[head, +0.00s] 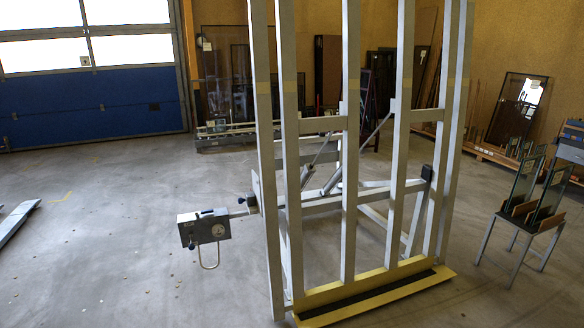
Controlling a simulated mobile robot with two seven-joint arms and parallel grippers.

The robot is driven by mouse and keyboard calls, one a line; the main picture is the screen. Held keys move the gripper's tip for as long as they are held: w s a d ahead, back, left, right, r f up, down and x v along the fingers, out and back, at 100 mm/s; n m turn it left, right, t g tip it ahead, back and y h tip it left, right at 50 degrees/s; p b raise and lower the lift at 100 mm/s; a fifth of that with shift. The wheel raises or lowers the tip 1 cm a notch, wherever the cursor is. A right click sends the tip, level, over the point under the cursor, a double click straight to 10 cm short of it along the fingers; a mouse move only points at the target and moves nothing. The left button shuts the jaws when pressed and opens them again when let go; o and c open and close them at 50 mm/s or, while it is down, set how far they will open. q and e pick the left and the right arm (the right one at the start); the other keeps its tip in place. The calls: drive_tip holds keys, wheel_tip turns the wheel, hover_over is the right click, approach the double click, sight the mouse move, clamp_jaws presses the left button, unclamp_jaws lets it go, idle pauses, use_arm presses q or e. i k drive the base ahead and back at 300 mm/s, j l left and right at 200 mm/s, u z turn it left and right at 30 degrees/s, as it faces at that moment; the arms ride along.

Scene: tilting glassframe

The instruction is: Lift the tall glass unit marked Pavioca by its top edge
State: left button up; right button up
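Two upright glass units stand side by side on a small grey stand (520,230) at the right edge of the head view. The left glass unit (524,180) reaches higher in the picture than the right glass unit (551,192). Both lean slightly and sit in brown wooden blocks at the bottom. No marking is readable on either, so I cannot tell which one is Pavioca. Neither of my grippers is in view, and nothing touches the units.
A large grey tilting frame (348,200) with a yellow bottom ledge (375,290) fills the middle. A control box (204,228) sticks out to its left. Dark glass panels (517,105) lean on the back wall.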

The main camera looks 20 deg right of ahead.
sight(556, 186)
drive_tip(key=l+z, duration=0.15)
drive_tip(key=l, duration=0.35)
drive_tip(key=i+l+z, duration=0.15)
drive_tip(key=l, duration=0.3)
drive_tip(key=l+z, duration=0.1)
drive_tip(key=l, duration=0.35)
drive_tip(key=i+l+z, duration=0.15)
drive_tip(key=l, duration=0.35)
drive_tip(key=i+l+z, duration=0.15)
drive_tip(key=l, duration=0.3)
drive_tip(key=i+l+z, duration=0.15)
drive_tip(key=l, duration=0.25)
drive_tip(key=i+l+z, duration=0.15)
drive_tip(key=l, duration=0.25)
drive_tip(key=i+l+z, duration=0.1)
drive_tip(key=l, duration=0.3)
drive_tip(key=i+l+z, duration=0.25)
drive_tip(key=i+l, duration=0.6)
drive_tip(key=l, duration=0.15)
